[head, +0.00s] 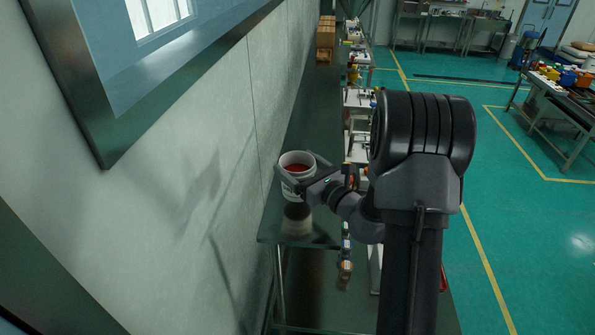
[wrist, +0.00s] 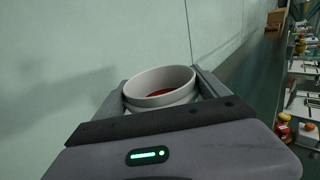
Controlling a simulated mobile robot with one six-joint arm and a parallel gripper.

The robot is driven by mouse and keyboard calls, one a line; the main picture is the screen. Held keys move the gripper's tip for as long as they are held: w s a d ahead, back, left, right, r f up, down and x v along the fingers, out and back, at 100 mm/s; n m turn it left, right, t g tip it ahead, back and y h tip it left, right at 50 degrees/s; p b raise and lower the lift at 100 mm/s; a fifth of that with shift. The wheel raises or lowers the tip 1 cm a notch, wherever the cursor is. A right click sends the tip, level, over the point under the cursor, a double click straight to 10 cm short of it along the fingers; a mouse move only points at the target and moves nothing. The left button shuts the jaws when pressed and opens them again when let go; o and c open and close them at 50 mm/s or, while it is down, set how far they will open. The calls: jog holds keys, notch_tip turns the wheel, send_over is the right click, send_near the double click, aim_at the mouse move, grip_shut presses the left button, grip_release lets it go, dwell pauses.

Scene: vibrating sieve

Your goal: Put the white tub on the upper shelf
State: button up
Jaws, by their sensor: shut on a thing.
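The white tub (head: 294,187) is upright with something red inside. In the wrist view the tub's rim (wrist: 160,80) shows between my two fingers (wrist: 162,92). A dark reflection lies on the shelf below the tub. I cannot tell whether the tub's base touches the shelf.
A pale wall (head: 200,150) runs close along the left of the shelf. Brown boxes (head: 326,35) stand at its far end. White machines (head: 358,146) and small coloured items line the right side. The shelf surface behind the tub looks clear.

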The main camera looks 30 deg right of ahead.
aim_at(287, 169)
notch_tip(287, 169, down, 4)
jog(key=shift+a+r, duration=0.1)
jog(key=shift+s, duration=0.1)
jog(key=o, duration=1.3)
jog(key=shift+o, duration=1.2)
